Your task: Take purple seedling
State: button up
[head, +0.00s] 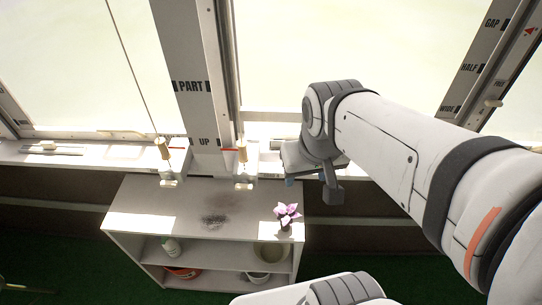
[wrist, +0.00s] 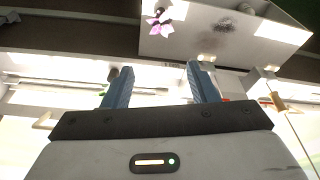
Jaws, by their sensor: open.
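The purple seedling (head: 286,211) has pink-purple petals or leaves and stands on the top right end of a white shelf unit (head: 140,207). In the wrist view the seedling (wrist: 158,22) shows near the top, beyond the fingertips and apart from them. My gripper (head: 290,181) is above and behind the seedling in the head view, close to the window sill, and partly hidden by my wrist. In the wrist view my gripper (wrist: 160,66) has its two blue fingers spread with nothing between them.
Below are a white bottle (head: 170,246), an orange container (head: 182,273) and pale pots (head: 271,254). Window latches (head: 244,172) and the sill (head: 80,155) lie behind the shelf. Green floor (head: 60,250) is open at left.

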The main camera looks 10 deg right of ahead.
aim_at(286, 221)
jog(key=u, duration=0.05)
jog(key=k, duration=0.55)
jog(key=z, duration=2.65)
jog(key=k, duration=1.35)
jog(key=u, duration=1.5)
jog(key=i, duration=0.95)
